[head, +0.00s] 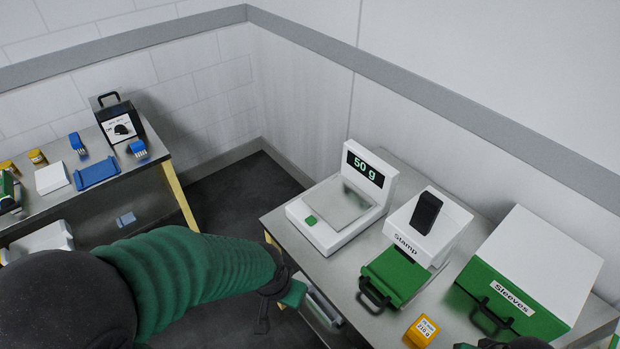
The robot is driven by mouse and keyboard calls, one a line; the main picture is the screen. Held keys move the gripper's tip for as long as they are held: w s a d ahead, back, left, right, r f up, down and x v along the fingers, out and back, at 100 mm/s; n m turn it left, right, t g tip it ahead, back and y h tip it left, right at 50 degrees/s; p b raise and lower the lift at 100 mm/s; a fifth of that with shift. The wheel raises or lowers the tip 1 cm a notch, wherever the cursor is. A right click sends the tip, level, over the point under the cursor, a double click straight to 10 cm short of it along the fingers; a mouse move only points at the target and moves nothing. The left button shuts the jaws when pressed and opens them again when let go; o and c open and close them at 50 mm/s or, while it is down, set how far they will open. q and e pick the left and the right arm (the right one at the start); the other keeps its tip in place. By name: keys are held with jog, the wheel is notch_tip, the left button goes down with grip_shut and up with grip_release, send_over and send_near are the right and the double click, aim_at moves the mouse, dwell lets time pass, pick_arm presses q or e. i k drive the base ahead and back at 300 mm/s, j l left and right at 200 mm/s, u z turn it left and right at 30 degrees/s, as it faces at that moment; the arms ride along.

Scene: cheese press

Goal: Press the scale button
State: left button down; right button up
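The white scale (333,236) stands on the right-hand metal table, with a grey weighing plate (340,207) and a display (365,169) reading "50 g". Its green button (310,220) sits on the front left of the base, uncovered, with nothing touching it. My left arm, in a green sleeve, reaches in from the left. My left gripper (279,303) is at the table's front edge, below and left of the scale, apart from the button. Its fingers are seen too obliquely to tell their opening. Only a sliver of what seems my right gripper (492,345) shows at the bottom edge.
Right of the scale are the white "Stamp" unit (447,220) with a green handled tray (398,273), a small yellow box (421,331) and the white-and-green "Sleeves" box (540,262). A second table (110,173) with several small items stands at left.

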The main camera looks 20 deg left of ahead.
aim_at(311, 220)
jog(key=i+j+z, duration=0.1)
jog(key=j, duration=0.25)
jog(key=i+j, duration=0.2)
jog(key=j, duration=0.15)
jog(key=i+j+z, duration=0.15)
jog(key=j, duration=0.2)
